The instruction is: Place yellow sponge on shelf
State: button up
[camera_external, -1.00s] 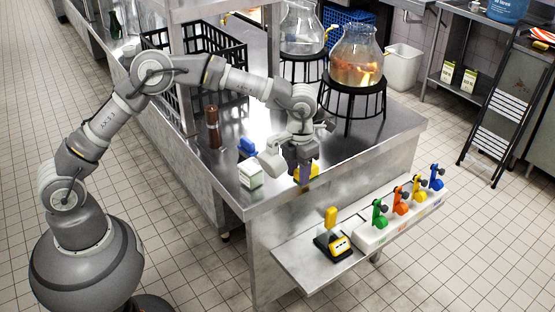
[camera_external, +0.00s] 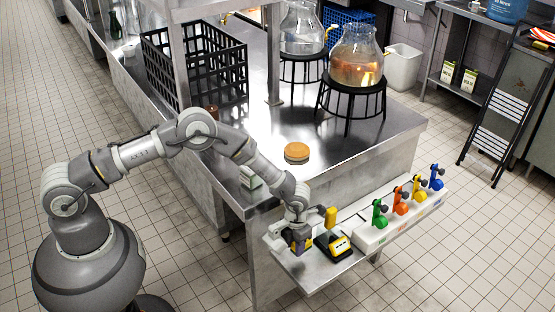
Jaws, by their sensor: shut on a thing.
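My gripper (camera_external: 300,242) is shut on the yellow sponge (camera_external: 308,246), and only a small part of the sponge shows beside the fingers. Gripper and sponge are low over the left end of the metal shelf (camera_external: 307,274), which juts from the front of the counter. I cannot tell whether the sponge touches the shelf.
Just right of my gripper stands a black and yellow device (camera_external: 334,246) with a yellow top. A white rack (camera_external: 372,238) holds several coloured handles.

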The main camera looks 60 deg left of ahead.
jog(key=shift+f+b, duration=0.7)
jog(key=shift+f, duration=1.7)
jog(key=shift+f, duration=0.15)
jog(key=o, duration=1.1)
notch_tip(320, 180, up, 12)
jog(key=p, duration=0.4)
jog(key=shift+r, duration=0.2)
jog(key=shift+w, duration=0.1)
